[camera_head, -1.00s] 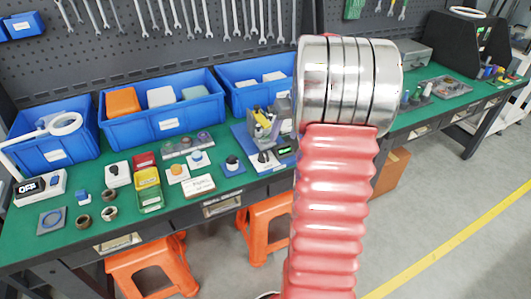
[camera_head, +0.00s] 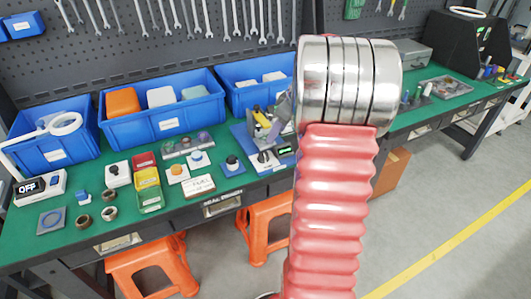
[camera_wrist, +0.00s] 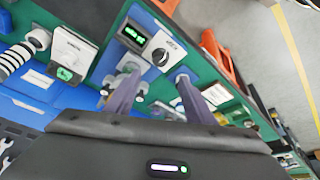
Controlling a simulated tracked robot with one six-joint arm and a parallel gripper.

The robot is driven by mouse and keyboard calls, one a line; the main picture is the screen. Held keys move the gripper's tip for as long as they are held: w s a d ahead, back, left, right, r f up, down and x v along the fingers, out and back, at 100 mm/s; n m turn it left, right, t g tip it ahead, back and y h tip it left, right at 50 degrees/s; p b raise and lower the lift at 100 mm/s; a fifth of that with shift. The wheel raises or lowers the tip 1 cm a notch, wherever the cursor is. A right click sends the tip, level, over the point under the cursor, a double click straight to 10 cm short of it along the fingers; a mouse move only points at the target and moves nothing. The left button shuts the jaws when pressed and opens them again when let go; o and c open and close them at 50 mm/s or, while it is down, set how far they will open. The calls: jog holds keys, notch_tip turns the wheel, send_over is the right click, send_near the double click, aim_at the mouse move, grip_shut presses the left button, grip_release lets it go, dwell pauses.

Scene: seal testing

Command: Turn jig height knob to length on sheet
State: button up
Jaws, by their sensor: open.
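The jig height knob (camera_wrist: 160,57) is a dark round knob with a light pointer on a white plate. It stands next to a small display with green digits (camera_wrist: 132,34), too small to read. In the head view the knob (camera_head: 264,157) and display (camera_head: 284,150) sit at the front of the blue-based jig (camera_head: 242,136). My gripper (camera_wrist: 157,74) is open, its two grey fingers pointing toward the knob, one on each side of it in the wrist picture. Contact with the knob cannot be told. In the head view my arm hides most of the gripper. I cannot identify the length sheet.
Blue bins (camera_head: 163,127) stand behind the jig on the green bench. Orange stools (camera_head: 266,218) stand below.

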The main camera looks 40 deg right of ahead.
aim_at(264, 154)
jog(key=x, duration=1.3)
jog(key=shift+f, duration=0.4)
jog(key=c, duration=1.1)
